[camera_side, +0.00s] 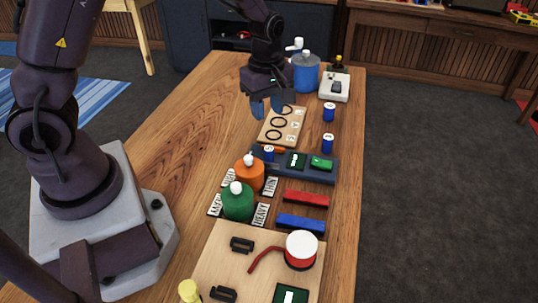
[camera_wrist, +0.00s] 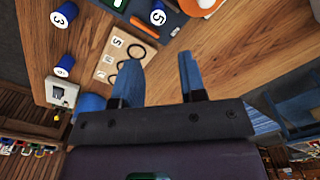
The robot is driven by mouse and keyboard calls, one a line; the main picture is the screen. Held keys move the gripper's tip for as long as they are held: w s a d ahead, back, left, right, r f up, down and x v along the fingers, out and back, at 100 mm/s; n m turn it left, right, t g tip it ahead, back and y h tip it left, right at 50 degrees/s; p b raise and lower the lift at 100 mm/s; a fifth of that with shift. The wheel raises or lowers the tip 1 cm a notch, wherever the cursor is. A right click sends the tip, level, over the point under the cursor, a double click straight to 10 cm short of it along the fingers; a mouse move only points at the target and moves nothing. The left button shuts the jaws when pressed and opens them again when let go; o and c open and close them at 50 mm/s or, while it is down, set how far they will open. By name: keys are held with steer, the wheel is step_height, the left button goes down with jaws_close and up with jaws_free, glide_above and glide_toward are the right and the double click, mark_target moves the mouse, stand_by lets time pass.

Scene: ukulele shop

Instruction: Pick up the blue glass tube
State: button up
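Several small blue cylinders with white tops are in view; I cannot tell which, if any, is the glass tube. In the side view, one (camera_side: 329,113) stands near the right table edge, a second (camera_side: 327,144) stands nearer, and a third (camera_side: 269,154) is at the blue tray's left end. The wrist view shows them too: one marked 3 (camera_wrist: 59,21), one marked 5 (camera_wrist: 157,18) and one at the left (camera_wrist: 64,68). My gripper (camera_side: 267,106) is open and empty above the table, left of the ring board; its blue fingers (camera_wrist: 160,85) show apart in the wrist view.
A wooden board with black rings (camera_side: 290,113) lies beside my gripper. A large blue bottle (camera_side: 306,73) and a white device (camera_side: 334,88) stand behind. Orange (camera_side: 249,175) and green (camera_side: 238,203) bottles, red and blue bars and a pale board (camera_side: 215,262) are nearer.

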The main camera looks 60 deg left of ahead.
mark_target(269, 149)
step_height(269, 149, down, 7)
steer(key=shift+s+r, duration=0.1)
steer(key=shift+w+d+f, duration=0.1)
steer(key=shift+f, duration=1.3)
steer(key=shift+w+d+f, duration=0.1)
steer(key=shift+f, duration=1.3)
jaws_close()
